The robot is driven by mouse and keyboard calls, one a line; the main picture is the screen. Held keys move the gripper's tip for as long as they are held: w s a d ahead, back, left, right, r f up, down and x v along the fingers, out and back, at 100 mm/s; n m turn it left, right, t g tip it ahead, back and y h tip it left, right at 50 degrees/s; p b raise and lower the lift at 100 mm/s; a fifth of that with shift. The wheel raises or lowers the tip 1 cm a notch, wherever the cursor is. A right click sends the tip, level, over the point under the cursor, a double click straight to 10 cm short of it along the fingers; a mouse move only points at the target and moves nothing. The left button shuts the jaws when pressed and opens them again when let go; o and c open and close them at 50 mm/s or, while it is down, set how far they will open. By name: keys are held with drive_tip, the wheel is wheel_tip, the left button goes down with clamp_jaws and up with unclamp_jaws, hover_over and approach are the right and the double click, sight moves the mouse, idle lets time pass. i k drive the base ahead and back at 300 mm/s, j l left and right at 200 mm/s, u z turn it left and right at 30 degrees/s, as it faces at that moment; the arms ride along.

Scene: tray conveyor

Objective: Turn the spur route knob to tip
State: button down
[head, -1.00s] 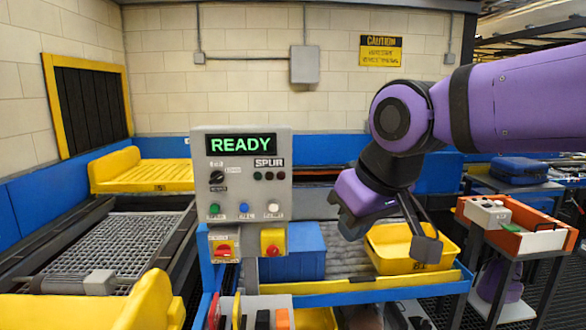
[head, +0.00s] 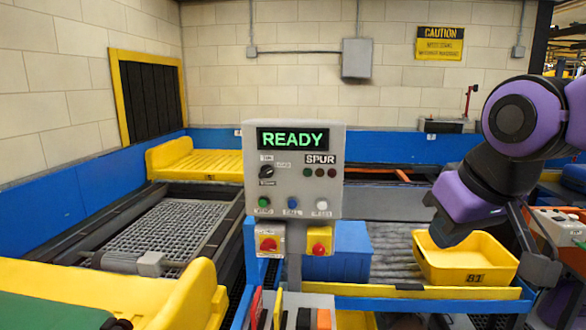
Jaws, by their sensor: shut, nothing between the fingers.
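The labels are too small to read surely, and I cannot tell which one the knob points at. A SPUR label (head: 320,159) is to the right, above several small lamps. My gripper (head: 540,268) is at the right of the view, well away from the panel, shut and empty, pointing down. Nothing hides the knob.
Green, blue and white buttons (head: 293,203) line the panel's lower part. A yellow bin (head: 466,262) marked 81 is close to my gripper. A blue bin (head: 338,255) stands behind the panel.

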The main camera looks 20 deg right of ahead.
sight(266, 170)
drive_tip(key=l+u, duration=0.25)
drive_tip(key=l, duration=0.5)
drive_tip(key=u, duration=1.3)
